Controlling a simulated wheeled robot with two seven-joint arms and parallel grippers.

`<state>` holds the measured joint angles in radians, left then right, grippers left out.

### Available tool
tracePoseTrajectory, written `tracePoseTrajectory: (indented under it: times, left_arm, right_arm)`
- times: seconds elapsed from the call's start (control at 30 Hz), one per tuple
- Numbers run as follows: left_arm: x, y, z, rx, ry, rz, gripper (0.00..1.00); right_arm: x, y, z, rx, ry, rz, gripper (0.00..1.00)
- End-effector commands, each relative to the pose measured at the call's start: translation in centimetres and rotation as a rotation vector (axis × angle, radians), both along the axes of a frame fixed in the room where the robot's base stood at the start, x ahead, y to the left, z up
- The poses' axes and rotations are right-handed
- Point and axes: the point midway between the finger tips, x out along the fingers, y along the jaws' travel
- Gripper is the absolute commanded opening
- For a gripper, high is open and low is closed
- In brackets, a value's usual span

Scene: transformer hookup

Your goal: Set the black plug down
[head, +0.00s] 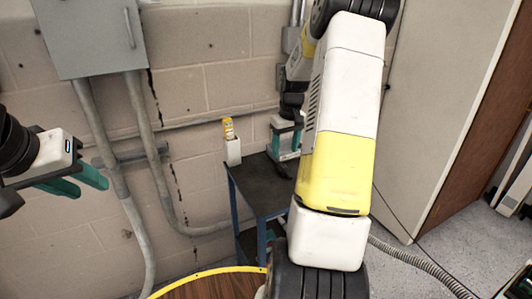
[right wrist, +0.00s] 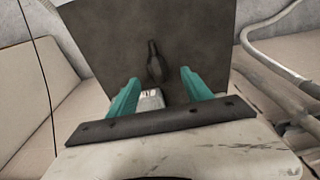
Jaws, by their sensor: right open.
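The black plug (right wrist: 155,62) shows in the right wrist view against the dark top of a small cart, between and just beyond my fingertips. My right gripper (right wrist: 160,76) is open, with a teal finger on each side of the plug's near end and gaps at both sides. A small pale grey piece (right wrist: 150,98) shows between the fingers; I cannot tell whether it belongs to the plug. In the head view, my right gripper (head: 285,143) is over the cart's far side, partly behind my arm, and the plug is hidden. My left gripper (head: 80,183) is open and empty at the left.
The cart (head: 254,187) has a dark top and blue legs. A white holder with a yellow item (head: 231,145) is at its back left corner. A round wooden table (head: 215,287) with a yellow rim is in front. A beige cabinet (head: 440,110) stands at right.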

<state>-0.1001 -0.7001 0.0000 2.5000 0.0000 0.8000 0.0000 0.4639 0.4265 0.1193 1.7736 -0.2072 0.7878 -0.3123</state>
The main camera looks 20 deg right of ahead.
Motion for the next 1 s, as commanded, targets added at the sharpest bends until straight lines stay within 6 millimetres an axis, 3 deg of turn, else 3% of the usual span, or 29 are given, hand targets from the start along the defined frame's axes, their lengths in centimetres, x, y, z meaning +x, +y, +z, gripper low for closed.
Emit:
tracePoseTrajectory:
  times: [0.27, 0.37, 0.47, 0.6, 0.7, 0.83, 1.0]
  left_arm:
    - [0.0, 0.0, 0.0, 0.000, 0.000, 0.000, 0.36]
    - [0.0, 0.0, 0.0, 0.000, 0.000, 0.000, 0.36]
    - [0.0, 0.0, 0.0, 0.000, 0.000, 0.000, 0.36]
    - [0.0, 0.0, 0.0, 0.000, 0.000, 0.000, 0.36]
    - [0.0, 0.0, 0.0, 0.000, 0.000, 0.000, 0.36]
    - [0.0, 0.0, 0.0, 0.000, 0.000, 0.000, 0.36]
    - [0.0, 0.0, 0.0, 0.000, 0.000, 0.000, 0.36]
  right_arm:
    - [-0.4, 0.3, 3.3, -0.002, -0.006, 0.003, 0.58]
    - [-1.2, 1.9, 5.5, -0.007, -0.031, 0.004, 0.58]
    - [-3.0, 5.0, 9.0, -0.011, -0.078, 0.005, 0.58]
    - [-7.3, 10.2, 13.9, 0.001, -0.164, 0.003, 0.58]
    - [-11.1, 13.5, 16.4, 0.024, -0.227, -0.001, 0.58]
    - [-16.2, 17.1, 18.2, 0.072, -0.305, -0.005, 0.58]
    - [-21.7, 20.2, 18.6, 0.143, -0.381, -0.008, 0.58]
